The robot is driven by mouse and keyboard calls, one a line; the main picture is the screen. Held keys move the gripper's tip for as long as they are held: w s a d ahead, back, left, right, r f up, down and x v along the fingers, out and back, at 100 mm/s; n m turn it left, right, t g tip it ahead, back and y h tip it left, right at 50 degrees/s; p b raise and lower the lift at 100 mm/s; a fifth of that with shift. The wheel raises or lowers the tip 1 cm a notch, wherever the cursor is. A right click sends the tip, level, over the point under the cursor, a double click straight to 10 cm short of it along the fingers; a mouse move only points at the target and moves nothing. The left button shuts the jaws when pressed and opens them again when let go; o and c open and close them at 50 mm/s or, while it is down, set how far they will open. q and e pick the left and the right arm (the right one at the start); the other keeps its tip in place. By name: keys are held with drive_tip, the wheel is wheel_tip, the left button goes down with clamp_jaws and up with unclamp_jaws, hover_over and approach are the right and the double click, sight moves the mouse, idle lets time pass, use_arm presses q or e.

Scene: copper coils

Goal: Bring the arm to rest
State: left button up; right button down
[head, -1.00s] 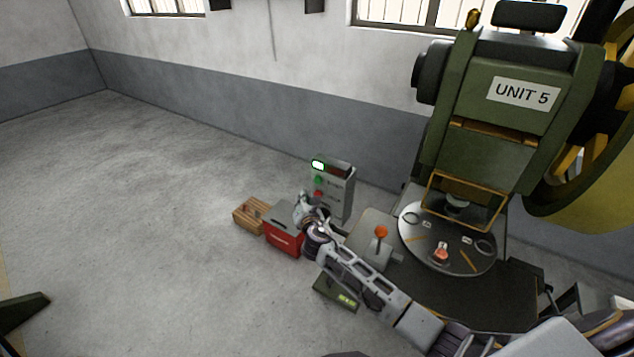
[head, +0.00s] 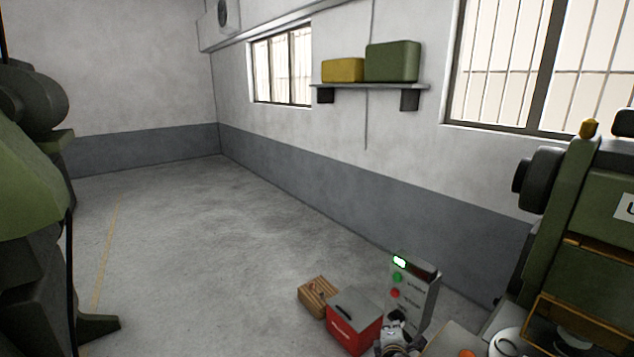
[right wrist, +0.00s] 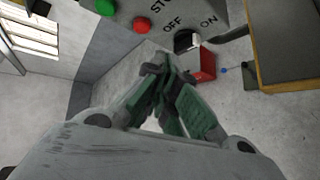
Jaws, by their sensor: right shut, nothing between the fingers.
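My right gripper (head: 397,335) shows at the bottom edge of the head view, in front of the grey control box (head: 413,297). It is shut and empty; most of my right arm is outside the frame. In the right wrist view the fingers of the gripper (right wrist: 160,68) come together below the control box panel (right wrist: 165,12), apart from anything I can make out. The panel has a green button (right wrist: 105,6), a red button (right wrist: 141,26) and STOP, OFF and ON lettering. My left gripper is not in view.
A red toolbox (head: 354,325) and a wooden crate (head: 318,296) stand left of the control box. A green press (head: 590,210) is at the right, with green machinery (head: 30,180) at the left. The middle floor is open. A wall shelf (head: 370,87) holds two boxes.

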drive_tip(key=s+f+m+g+y, duration=0.15)
drive_tip(key=s+m+g, duration=0.5)
drive_tip(key=s, duration=0.85)
drive_tip(key=s+f+m+g+y, duration=0.1)
drive_tip(key=s+m+g+y, duration=0.15)
drive_tip(key=s+m, duration=1.05)
drive_tip(key=s+f+n+g, duration=0.1)
drive_tip(key=s+f+n, duration=0.15)
drive_tip(key=f, duration=1.35)
drive_tip(key=s+f+n, duration=0.1)
drive_tip(key=s+f, duration=0.2)
drive_tip(key=f, duration=1.3)
drive_tip(key=s+d+f, duration=0.2)
drive_tip(key=s+f, duration=0.8)
drive_tip(key=s, duration=0.1)
drive_tip(key=s+d+f+g, duration=0.1)
drive_tip(key=s+d+f, duration=0.1)
drive_tip(key=s+f, duration=0.8)
drive_tip(key=shift+s+f+g, duration=0.15)
drive_tip(key=shift+s+g, duration=0.15)
drive_tip(key=shift+s, duration=0.15)
